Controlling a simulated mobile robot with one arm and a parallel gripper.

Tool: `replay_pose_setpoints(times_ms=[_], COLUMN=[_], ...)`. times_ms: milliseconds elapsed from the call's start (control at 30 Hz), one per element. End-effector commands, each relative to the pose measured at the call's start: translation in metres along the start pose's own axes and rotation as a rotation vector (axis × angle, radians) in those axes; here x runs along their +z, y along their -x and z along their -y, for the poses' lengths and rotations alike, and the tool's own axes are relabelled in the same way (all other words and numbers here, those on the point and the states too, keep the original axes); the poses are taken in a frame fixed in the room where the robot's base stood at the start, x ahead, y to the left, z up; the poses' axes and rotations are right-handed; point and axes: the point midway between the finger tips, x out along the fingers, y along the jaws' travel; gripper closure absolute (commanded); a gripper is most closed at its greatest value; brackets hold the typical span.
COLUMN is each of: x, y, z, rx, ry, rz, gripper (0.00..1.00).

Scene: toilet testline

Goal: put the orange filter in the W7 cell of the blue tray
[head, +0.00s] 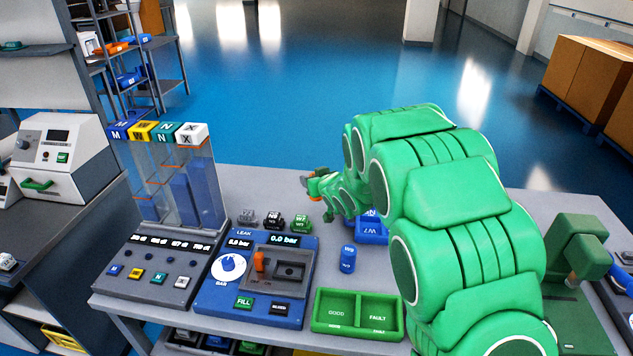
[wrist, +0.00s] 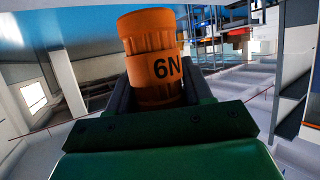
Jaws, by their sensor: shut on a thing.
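In the head view my gripper (head: 308,184) is small, above the back of the bench, left of the blue tray. Only a bit of orange shows there. The blue tray (head: 371,238) stands on the bench with a W7 label on its visible cell. My green arm hides much of its right side.
A blue W9 filter (head: 347,259) stands in front of the tray. Several small filters, including a green one (head: 301,223), stand behind the blue leak tester (head: 213,290). A green GOOD/FAULT tray (head: 357,315) lies at the front. A clear dispenser (head: 175,185) stands left.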

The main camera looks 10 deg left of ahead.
Motion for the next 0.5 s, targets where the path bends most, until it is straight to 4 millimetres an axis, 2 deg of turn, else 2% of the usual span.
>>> replay_pose_setpoints(times_ms=[167, 267, 500], x=[0.002, 0.01, 0.03], y=[0.016, 0.034, 0.094], z=[-0.012, -0.026, -0.063], rx=[0.003, 0.005, 0.002], ry=[0.007, 0.014, 0.032], rz=[-0.004, -0.001, -0.001], gripper=[0.82, 0.82, 0.82])
